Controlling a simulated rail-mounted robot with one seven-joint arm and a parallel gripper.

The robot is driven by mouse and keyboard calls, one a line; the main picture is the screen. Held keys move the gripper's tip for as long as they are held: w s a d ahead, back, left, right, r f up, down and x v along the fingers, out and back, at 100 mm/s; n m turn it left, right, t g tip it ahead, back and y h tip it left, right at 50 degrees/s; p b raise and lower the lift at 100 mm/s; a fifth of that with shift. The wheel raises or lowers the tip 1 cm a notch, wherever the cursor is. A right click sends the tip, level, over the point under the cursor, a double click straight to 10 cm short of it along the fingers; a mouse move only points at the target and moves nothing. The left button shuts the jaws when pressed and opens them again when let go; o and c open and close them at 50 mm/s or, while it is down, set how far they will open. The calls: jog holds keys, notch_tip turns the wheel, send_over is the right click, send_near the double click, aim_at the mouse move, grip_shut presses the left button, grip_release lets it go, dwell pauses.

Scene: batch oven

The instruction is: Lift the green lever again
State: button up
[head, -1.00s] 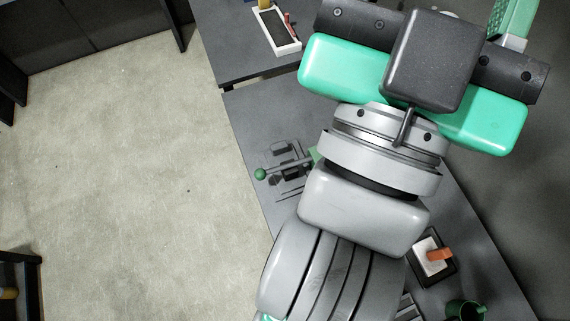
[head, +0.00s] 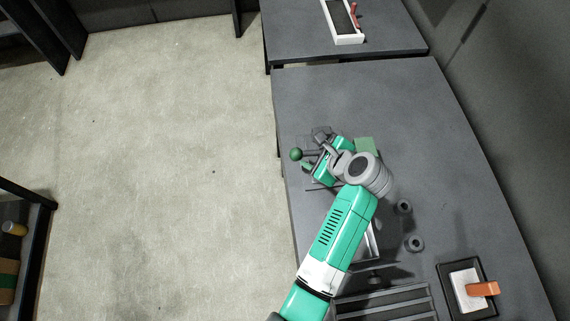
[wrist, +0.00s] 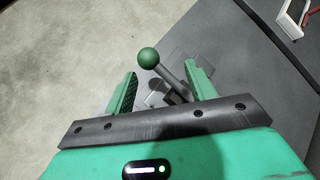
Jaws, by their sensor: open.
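The green lever is a grey rod with a round green ball knob (head: 296,154) at the left edge of the grey table in the head view. In the wrist view its knob (wrist: 149,57) stands beyond my fingertips and the rod slants down to the right between them. My gripper (wrist: 160,82) is open, with one green finger on each side of the lever and no visible contact. In the head view my gripper (head: 312,168) is beside the lever, partly hidden by my wrist. The lever's base is partly hidden.
A green block (head: 366,146) lies right of my wrist. Two dark rings (head: 415,243), a slatted rack (head: 385,304) and a dark tray (head: 447,273) with an orange-handled item (head: 482,289) are on the table. A white frame with a red handle (head: 355,15) is on the far table.

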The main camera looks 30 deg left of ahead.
aim_at(299, 155)
jog(key=shift+s+a+f+m+g, duration=0.2)
jog(key=shift+s+f, duration=0.15)
jog(key=shift+f, duration=0.2)
jog(key=shift+s+a+f+m+g, duration=0.2)
jog(key=shift+s+f, duration=0.1)
jog(key=shift+f, duration=0.25)
jog(key=x, duration=0.3)
jog(key=b+x, duration=0.1)
jog(key=x, duration=0.3)
jog(key=shift+w+a+f, duration=0.1)
jog(key=shift+w+a, duration=0.15)
jog(key=shift+w, duration=0.05)
